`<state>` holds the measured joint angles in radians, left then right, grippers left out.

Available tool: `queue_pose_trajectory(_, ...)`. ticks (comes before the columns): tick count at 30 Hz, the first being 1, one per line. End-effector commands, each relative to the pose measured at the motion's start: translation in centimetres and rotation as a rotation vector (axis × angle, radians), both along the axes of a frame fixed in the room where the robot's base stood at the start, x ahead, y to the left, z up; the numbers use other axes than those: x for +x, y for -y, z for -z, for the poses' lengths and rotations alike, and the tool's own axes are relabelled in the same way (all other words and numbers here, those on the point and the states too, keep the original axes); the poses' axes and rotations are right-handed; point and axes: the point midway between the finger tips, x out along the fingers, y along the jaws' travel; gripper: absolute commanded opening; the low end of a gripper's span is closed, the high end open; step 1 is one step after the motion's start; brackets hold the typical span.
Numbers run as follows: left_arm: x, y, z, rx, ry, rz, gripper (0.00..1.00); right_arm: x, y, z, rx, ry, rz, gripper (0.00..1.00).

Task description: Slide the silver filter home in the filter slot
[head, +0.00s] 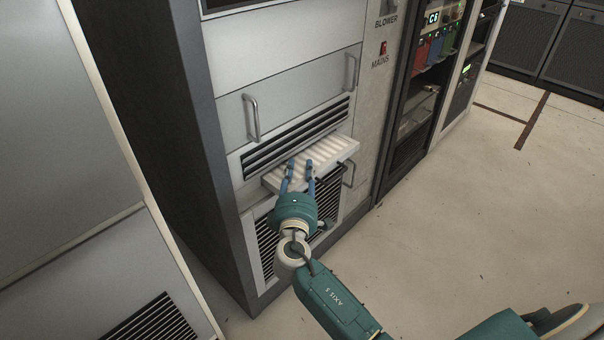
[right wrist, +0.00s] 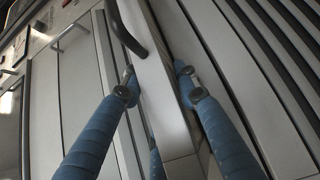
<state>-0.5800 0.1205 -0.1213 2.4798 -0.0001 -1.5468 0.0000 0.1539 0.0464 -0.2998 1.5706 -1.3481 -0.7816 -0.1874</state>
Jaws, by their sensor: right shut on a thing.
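The silver filter (head: 325,155) is a pale pleated panel. It sticks partly out of the filter slot in the cabinet front, below a dark louvred grille. My right gripper (head: 299,164) has its blue fingers at the filter's front edge, left of its middle. In the right wrist view my right gripper (right wrist: 158,76) is shut on the filter's front frame (right wrist: 168,105), with one finger on each side. A dark curved handle (right wrist: 125,30) shows close to the fingers there. The slot's inside is hidden by the filter. My left gripper is out of view.
A louvred grille (head: 300,137) lies above the filter, and a panel with upright handles (head: 251,117) above that. Another grille (head: 267,245) is below. A rack with coloured modules (head: 435,45) stands to the right. The floor (head: 470,200) at right is clear.

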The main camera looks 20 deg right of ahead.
Motion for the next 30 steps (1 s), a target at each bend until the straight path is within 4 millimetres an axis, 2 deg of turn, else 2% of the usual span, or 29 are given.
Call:
queue_pose_trajectory(11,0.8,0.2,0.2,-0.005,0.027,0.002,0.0,0.9,-0.4,-0.2,-0.002,0.004,0.0,0.0)
queue_pose_trajectory(12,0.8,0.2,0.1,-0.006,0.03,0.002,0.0,1.0,-0.4,-0.2,-0.001,0.003,-0.001,0.34)
queue_pose_trajectory(15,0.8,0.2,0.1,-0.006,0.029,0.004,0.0,0.9,-0.4,-0.3,-0.002,0.004,-0.001,0.52)
queue_pose_trajectory(25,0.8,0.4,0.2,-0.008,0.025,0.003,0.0,0.7,-0.5,0.1,0.001,-0.002,-0.002,0.52)
queue_pose_trajectory(30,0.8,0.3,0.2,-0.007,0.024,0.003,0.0,-1.1,-1.4,0.1,0.002,-0.001,-0.003,0.52)
